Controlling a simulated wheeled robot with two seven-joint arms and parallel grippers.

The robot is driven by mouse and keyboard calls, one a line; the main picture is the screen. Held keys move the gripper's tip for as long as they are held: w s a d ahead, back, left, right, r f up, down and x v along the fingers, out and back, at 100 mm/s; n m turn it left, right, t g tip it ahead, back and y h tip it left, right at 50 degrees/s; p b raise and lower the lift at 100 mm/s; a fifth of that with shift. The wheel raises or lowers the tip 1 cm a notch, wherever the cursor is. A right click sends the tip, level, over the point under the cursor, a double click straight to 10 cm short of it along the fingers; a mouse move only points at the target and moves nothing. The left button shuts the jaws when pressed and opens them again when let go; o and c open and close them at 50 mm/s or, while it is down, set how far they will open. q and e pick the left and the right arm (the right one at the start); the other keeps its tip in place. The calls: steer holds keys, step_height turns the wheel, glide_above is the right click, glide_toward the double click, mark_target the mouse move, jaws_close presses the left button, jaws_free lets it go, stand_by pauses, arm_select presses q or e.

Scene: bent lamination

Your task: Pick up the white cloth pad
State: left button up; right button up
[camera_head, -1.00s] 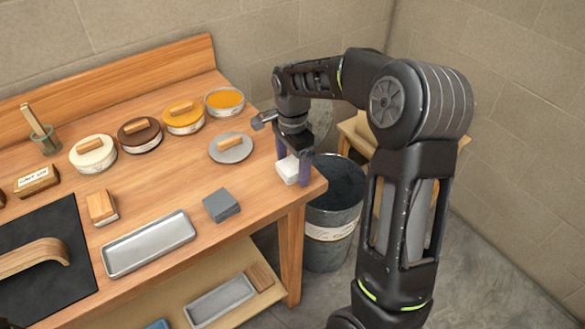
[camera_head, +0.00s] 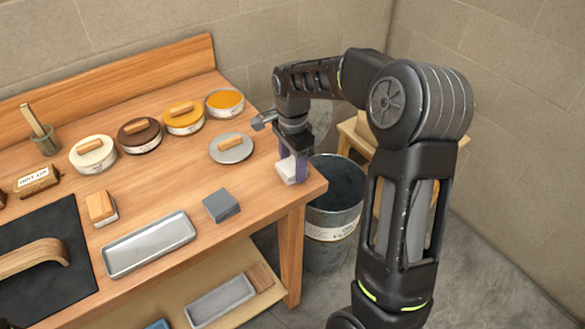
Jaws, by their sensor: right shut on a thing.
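The white cloth pad (camera_head: 287,173) is at the right end of the wooden workbench, near its corner. My right gripper (camera_head: 294,172) points down there, with its purple-grey fingers shut on the pad. The fingers hide part of the pad. It looks to be at the bench surface; I cannot tell whether it touches the wood. My left gripper is not in view.
A grey block (camera_head: 221,205), a metal tray (camera_head: 149,244) and a round grey lid (camera_head: 231,148) lie on the workbench (camera_head: 180,195). Several round tins stand along the back. A dark metal bucket (camera_head: 335,205) stands on the floor beyond the bench's right end.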

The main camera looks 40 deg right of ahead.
mark_target(293, 165)
step_height(293, 165, up, 10)
steer(key=b, duration=0.1)
stand_by(0.5)
stand_by(0.4)
